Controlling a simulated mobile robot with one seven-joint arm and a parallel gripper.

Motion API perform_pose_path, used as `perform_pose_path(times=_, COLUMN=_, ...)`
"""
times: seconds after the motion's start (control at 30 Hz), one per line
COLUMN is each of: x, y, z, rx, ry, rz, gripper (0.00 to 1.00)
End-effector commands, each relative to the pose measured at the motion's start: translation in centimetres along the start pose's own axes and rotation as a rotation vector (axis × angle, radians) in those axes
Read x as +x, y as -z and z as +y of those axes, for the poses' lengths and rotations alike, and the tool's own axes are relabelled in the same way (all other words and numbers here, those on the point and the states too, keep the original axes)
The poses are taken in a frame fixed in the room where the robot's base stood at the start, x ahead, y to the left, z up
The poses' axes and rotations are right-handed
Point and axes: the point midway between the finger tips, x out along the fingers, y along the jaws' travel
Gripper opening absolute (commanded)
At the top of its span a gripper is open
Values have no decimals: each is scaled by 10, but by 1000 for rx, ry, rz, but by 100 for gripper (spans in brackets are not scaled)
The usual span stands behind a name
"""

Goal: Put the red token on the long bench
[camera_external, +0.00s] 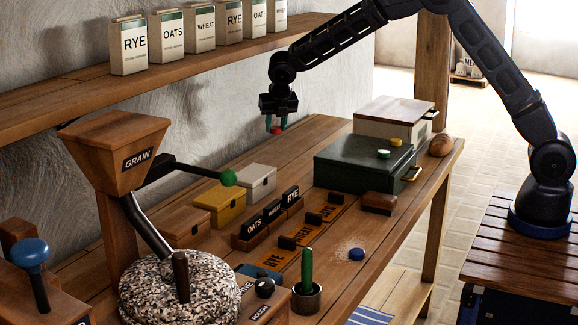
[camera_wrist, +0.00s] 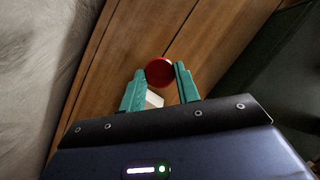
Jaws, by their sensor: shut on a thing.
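The red token (camera_wrist: 159,72) is a small round red disc between the teal fingertips of my gripper (camera_wrist: 160,86) in the wrist view. My gripper (camera_external: 276,124) is shut on it and holds it above the back part of the long bench (camera_external: 340,262), near the wall. In the external view the red token (camera_external: 276,131) shows only as a small red spot below the fingers. The bench top is wooden and runs from the lower left to the upper right.
A dark green box (camera_external: 340,165) with a yellow token (camera_external: 395,141) and a green-and-white token (camera_external: 383,154) on top stands right of my gripper. A cream box (camera_external: 372,123) is behind it. A blue token (camera_external: 356,254) lies on the bench. A shelf (camera_external: 180,78) with several tins hangs at left.

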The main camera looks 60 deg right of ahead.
Motion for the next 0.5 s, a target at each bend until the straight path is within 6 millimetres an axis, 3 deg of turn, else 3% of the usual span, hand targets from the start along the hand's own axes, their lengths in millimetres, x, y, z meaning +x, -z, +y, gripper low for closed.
perform_pose_path(times=0.2, x=34, y=-7, z=19, rx=-2, ry=2, rz=-2, gripper=11)
perform_pose_path(times=0.5, x=52, y=-11, z=28, rx=-2, ry=2, rz=-5, gripper=11)
